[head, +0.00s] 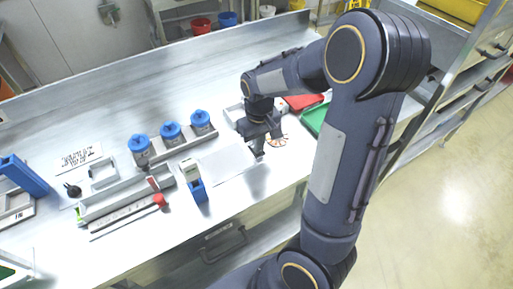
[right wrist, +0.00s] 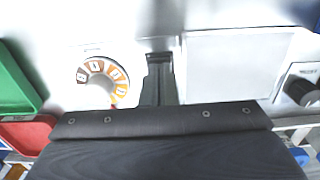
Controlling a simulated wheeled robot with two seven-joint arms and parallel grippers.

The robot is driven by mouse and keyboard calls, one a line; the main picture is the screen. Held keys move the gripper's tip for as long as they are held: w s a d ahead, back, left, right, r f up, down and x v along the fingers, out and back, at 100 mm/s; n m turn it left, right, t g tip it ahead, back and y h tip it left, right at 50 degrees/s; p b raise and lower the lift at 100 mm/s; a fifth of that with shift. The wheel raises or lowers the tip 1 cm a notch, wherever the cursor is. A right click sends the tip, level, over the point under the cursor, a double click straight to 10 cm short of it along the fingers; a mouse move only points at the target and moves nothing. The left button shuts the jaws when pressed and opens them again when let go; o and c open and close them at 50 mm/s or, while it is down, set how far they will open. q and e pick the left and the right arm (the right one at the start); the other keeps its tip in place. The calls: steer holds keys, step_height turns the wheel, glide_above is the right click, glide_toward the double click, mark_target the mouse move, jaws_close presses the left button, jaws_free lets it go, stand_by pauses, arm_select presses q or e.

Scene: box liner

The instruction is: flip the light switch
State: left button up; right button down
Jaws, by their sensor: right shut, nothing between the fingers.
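I cannot make out for certain which thing is the light switch. A round dial plate with orange and brown segments (head: 278,140) lies on the bench just right of my right gripper (head: 259,153). In the right wrist view the dial (right wrist: 103,76) is left of the shut, empty fingers (right wrist: 160,60). A flat pale panel (head: 228,163) lies to the gripper's left; it also shows in the right wrist view (right wrist: 235,70). A dark knob on a grey plate (right wrist: 302,91) is at that view's right edge. My left gripper is not in view.
Red (head: 303,102) and green (head: 315,119) trays lie right of the gripper, partly behind my arm. Several blue-lidded jars (head: 171,131) stand in a rack on the left. A blue holder (head: 197,191) stands near the front edge. A long grey tray (head: 110,200) lies further left.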

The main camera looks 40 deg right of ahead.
steer(key=shift+f+b, duration=0.35)
steer(key=shift+f, duration=0.2)
steer(key=shift+r, duration=0.1)
step_height(320, 180, up, 7)
steer(key=p, duration=0.6)
stand_by(0.7)
steer(key=s+a+r+t+y, duration=0.2)
steer(key=s+a+r, duration=0.2)
steer(key=s+a, duration=0.2)
steer(key=s+a+r+t+y, duration=0.1)
steer(key=s+a+r+t, duration=0.2)
steer(key=s, duration=0.6)
steer(key=a+r, duration=0.2)
steer(key=a, duration=0.1)
steer(key=shift+s+a+t+y, duration=0.2)
steer(key=shift+s+t+y, duration=0.1)
steer(key=shift+y, duration=0.1)
